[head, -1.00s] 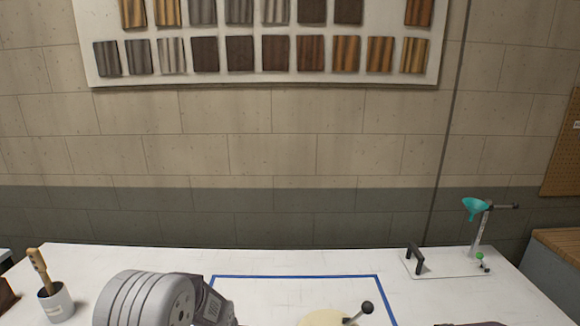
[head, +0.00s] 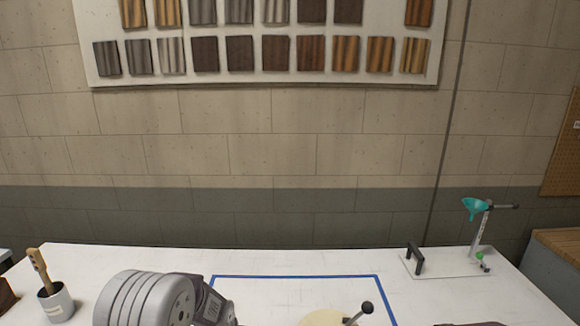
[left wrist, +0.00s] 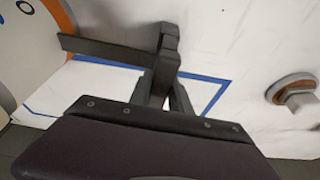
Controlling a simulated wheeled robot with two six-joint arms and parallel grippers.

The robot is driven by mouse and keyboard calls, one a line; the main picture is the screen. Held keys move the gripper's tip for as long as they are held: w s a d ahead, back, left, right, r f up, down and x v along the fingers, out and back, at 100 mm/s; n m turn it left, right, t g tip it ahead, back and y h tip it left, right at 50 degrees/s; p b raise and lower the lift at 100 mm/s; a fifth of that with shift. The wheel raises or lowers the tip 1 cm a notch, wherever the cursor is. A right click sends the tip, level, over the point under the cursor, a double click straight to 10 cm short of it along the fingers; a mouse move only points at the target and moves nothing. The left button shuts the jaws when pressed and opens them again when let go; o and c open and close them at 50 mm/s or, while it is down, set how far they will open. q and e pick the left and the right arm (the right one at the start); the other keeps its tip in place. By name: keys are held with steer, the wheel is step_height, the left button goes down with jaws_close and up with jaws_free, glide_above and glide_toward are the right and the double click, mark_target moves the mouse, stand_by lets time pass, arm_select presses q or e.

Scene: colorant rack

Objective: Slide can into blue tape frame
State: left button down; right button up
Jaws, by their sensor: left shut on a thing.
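The blue tape frame (head: 295,277) lies on the white table in the head view; its near part is cut off by the picture edge. Parts of the tape also show in the left wrist view (left wrist: 218,97). There, a large round white thing with orange and blue markings (left wrist: 28,60), apparently the can, is cut off at the upper left, beside the tape. My left gripper (left wrist: 168,50) is shut on a dark flat bar (left wrist: 100,48) that reaches toward the can; whether they join is unclear. In the head view my left arm is left of the frame, fingertips hidden.
A stand with a teal funnel (head: 475,208) and black handle (head: 416,258) stands back right. A brush cup (head: 56,303) stands left.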

stand_by(0.5)
arm_select(q)
steer(key=shift+n, duration=0.4)
steer(key=shift+w, duration=0.2)
steer(key=shift+w+r, duration=0.1)
steer(key=shift+w, duration=0.35)
steer(key=w+p, duration=0.2)
steer(key=w, duration=0.4)
steer(key=shift+w, duration=0.4)
